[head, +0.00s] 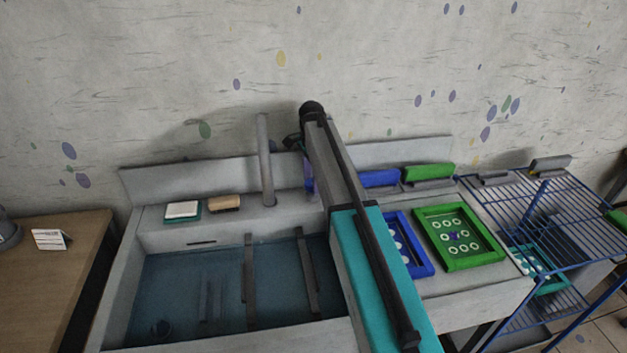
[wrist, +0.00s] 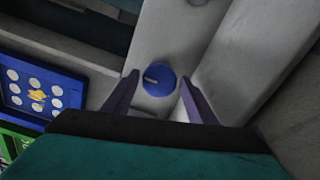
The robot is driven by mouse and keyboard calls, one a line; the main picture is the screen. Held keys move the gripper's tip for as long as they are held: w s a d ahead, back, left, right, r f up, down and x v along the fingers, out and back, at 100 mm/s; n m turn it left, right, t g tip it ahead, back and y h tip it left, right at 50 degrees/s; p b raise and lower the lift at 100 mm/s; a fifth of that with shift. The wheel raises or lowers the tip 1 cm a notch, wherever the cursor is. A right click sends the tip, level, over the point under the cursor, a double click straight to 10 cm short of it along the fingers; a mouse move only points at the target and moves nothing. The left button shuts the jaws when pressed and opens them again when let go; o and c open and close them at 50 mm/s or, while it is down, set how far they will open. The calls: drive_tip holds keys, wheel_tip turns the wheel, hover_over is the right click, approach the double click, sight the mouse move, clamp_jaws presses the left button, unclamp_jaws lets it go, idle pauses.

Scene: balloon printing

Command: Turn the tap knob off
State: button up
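The tap knob (wrist: 158,81) is a round blue disc with a short pale bar mark, on a grey surface in the wrist view. My gripper (wrist: 159,77) is open, its two purple fingers on either side of the knob. I cannot tell whether either finger touches it. In the head view my gripper (head: 309,184) is mostly hidden behind my arm, at the back ledge of the sink, and the knob is hidden. The grey tap spout (head: 265,160) stands upright just left of my gripper.
The sink basin (head: 190,285) lies in front of the ledge. A sponge (head: 225,203) and a teal-edged pad (head: 182,210) sit on the ledge at left. Blue (head: 424,265) and green (head: 487,256) framed trays lie right of my arm, beside a blue wire rack (head: 520,215).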

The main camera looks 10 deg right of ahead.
sight(311, 182)
drive_tip(key=shift+o, duration=0.5)
wheel_tip(311, 182, up, 14)
drive_tip(key=b, duration=0.3)
idle(0.5)
drive_tip(key=shift+s+f, duration=0.1)
drive_tip(key=shift+f, duration=0.05)
